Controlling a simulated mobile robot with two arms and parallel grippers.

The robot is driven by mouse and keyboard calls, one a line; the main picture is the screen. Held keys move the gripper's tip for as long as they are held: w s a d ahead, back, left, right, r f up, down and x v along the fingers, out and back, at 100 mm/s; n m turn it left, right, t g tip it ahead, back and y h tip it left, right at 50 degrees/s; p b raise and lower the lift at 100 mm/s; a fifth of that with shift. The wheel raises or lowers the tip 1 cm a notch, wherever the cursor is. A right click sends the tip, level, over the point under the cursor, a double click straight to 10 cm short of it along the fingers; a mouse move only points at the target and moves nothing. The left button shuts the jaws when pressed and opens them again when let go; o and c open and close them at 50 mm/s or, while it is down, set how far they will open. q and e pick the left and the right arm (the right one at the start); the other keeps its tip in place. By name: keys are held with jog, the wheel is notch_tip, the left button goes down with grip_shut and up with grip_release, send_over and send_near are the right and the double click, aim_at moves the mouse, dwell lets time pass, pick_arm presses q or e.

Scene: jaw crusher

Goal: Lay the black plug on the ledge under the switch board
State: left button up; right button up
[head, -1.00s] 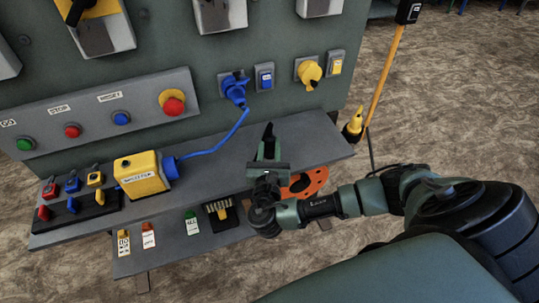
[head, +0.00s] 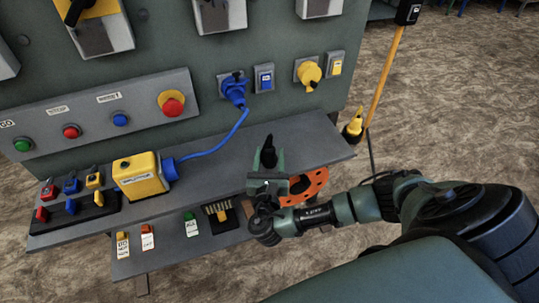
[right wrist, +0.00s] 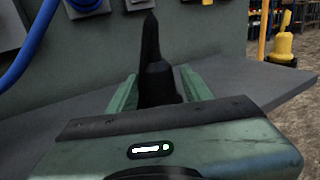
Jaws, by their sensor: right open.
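The black plug (head: 268,152) is at the right part of the grey ledge (head: 312,135) under the switch board (head: 180,65). It looks upright, its narrow tip pointing up. My right gripper (head: 267,163) is open, with one green finger on each side of the plug. In the right wrist view the plug (right wrist: 156,72) stands between the spread fingers (right wrist: 158,88), and its lower end is hidden by the gripper body. I cannot tell whether its base touches the ledge. My left gripper is not in view.
A blue plug (head: 234,90) with a blue cable runs to a yellow splitter box (head: 140,176) on the ledge. Several padlocks (head: 72,190) stand at the left. The ledge right of the plug is clear.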

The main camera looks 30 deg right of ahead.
jog(key=v, duration=1.2)
